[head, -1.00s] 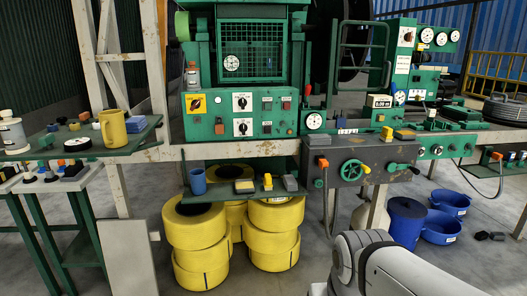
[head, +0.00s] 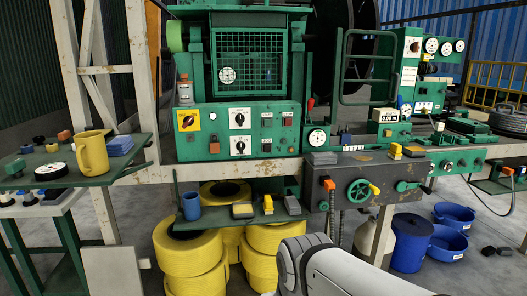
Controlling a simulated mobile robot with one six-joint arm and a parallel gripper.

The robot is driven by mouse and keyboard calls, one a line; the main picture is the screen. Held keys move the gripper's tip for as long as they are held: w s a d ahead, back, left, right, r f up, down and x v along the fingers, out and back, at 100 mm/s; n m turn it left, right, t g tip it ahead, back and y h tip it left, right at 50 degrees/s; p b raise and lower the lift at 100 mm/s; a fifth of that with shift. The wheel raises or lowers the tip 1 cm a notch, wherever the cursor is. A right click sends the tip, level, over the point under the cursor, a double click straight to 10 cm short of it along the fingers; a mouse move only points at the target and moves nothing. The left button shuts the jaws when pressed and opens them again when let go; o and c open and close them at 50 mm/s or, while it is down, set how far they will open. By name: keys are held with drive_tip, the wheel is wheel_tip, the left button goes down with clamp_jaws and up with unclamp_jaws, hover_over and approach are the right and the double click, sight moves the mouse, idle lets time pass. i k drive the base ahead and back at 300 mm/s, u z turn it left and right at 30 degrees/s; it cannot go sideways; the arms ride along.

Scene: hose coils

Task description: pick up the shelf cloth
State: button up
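A small green shelf (head: 225,220) sits below the machine's control panel. At its right end lies a grey, folded-looking piece (head: 292,205), which may be the shelf cloth; it is too small to be sure. A blue folded stack (head: 119,145) lies on the left table. My white arm reaches in from the lower right, below the shelf's right end. My gripper is not visible.
Yellow hose coils (head: 190,262) stand under the shelf. The left table (head: 125,172) holds a yellow mug (head: 92,152). The grey valve panel (head: 340,190) juts out right of the shelf. Blue tubs (head: 445,243) and a blue bin (head: 410,243) stand on the floor at right.

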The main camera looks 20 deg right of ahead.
sight(318, 158)
drive_tip(key=z, duration=0.15)
drive_tip(key=i, duration=1.15)
drive_tip(key=z, duration=0.95)
drive_tip(key=i, duration=0.35)
drive_tip(key=z, duration=0.2)
drive_tip(key=k, duration=0.65)
drive_tip(key=z, duration=0.25)
drive_tip(key=i, duration=0.65)
drive_tip(key=u, duration=0.15)
